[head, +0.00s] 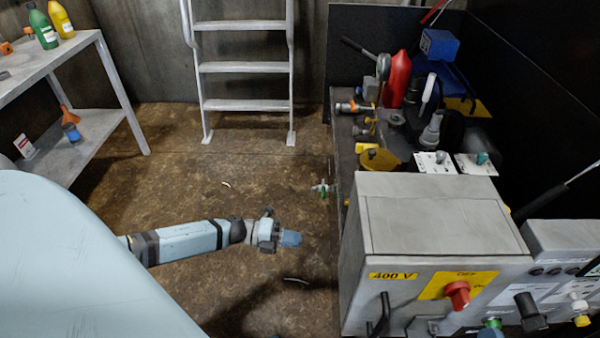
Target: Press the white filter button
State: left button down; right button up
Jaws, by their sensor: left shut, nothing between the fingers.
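A grey control box (440,215) with a "400 V" label stands at the lower right. A red rotary knob (457,293) on a yellow plate sits on its front. To its right are a black knob (529,311), a green-ringed button (492,323) cut by the lower edge, and a small whitish button (578,304) above a yellow one (582,320). Their labels are too small to read, so I cannot tell for sure which is the filter button. My left gripper (289,239) is shut and empty over the floor, left of the box and apart from it. My right gripper is not in view.
A cluttered dark bench (345,155) with a red bottle (396,79) lies behind the box. A white ladder (246,68) stands at the back wall. A shelf (80,45) with bottles is at the left. Open floor lies between shelf and bench.

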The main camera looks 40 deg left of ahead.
pick_arm(q)
jog(key=b+x, duration=0.2)
jog(key=x, duration=0.9)
jog(key=shift+w+b, duration=0.2)
jog(key=shift+b, duration=0.2)
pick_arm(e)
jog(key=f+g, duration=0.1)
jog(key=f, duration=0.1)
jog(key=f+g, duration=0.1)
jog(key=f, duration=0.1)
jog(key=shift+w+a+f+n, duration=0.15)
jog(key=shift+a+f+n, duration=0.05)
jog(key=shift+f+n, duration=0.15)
pick_arm(q)
jog(key=shift+d, duration=0.15)
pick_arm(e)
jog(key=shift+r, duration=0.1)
